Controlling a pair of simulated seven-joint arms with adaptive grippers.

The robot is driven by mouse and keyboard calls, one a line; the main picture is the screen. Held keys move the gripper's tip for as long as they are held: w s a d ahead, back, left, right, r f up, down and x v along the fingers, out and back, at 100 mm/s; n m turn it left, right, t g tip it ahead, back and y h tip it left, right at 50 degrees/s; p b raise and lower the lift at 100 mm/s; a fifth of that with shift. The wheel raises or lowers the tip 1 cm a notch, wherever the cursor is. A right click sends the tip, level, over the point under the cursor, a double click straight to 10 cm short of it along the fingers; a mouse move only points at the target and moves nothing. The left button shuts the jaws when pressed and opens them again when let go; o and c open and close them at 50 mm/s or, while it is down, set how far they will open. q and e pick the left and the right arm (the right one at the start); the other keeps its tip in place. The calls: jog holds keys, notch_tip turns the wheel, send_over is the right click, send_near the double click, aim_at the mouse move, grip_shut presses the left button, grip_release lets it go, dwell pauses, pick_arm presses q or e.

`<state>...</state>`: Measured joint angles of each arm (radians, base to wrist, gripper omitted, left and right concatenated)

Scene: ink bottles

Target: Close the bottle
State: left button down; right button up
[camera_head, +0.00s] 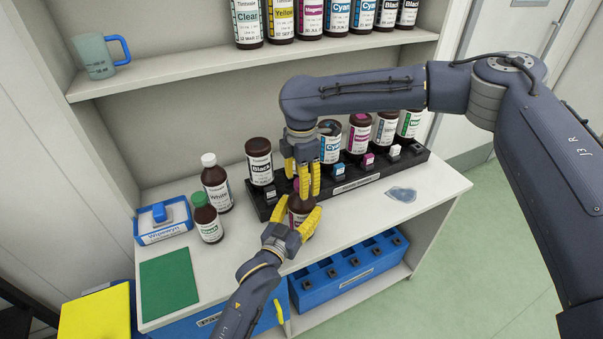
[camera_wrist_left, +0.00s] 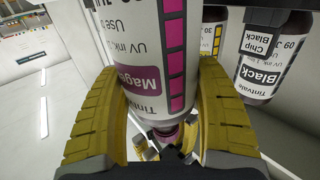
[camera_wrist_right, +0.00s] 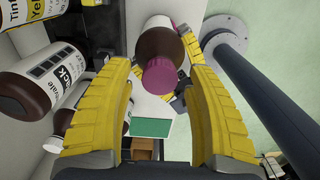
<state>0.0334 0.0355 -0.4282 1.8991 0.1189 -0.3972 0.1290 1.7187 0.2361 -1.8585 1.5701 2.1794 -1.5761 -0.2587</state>
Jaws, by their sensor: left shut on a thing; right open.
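The brown magenta ink bottle (camera_head: 301,211) stands in front of the black rack. My left gripper (camera_head: 296,217) is shut around its body; the yellow fingers flank its white Magenta label (camera_wrist_left: 140,60) in the left wrist view. A magenta cap (camera_wrist_right: 161,76) sits at the bottle's top in the right wrist view; whether it is tight I cannot tell. My right gripper (camera_wrist_right: 165,100) is open above the bottle, its fingers pointing down on either side of the cap, apart from it. In the head view the right fingers (camera_head: 303,180) partly hide the bottle's top.
The black rack (camera_head: 335,186) behind holds several ink bottles and small chip blocks. A white-capped bottle (camera_head: 216,183) and a green-capped bottle (camera_head: 207,219) stand left. A green mat (camera_head: 168,282) lies front left. A shelf (camera_head: 190,75) overhangs the back.

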jog(key=shift+f, duration=0.25)
grip_shut()
dwell(0.4)
jog(key=shift+c, duration=0.5)
grip_release()
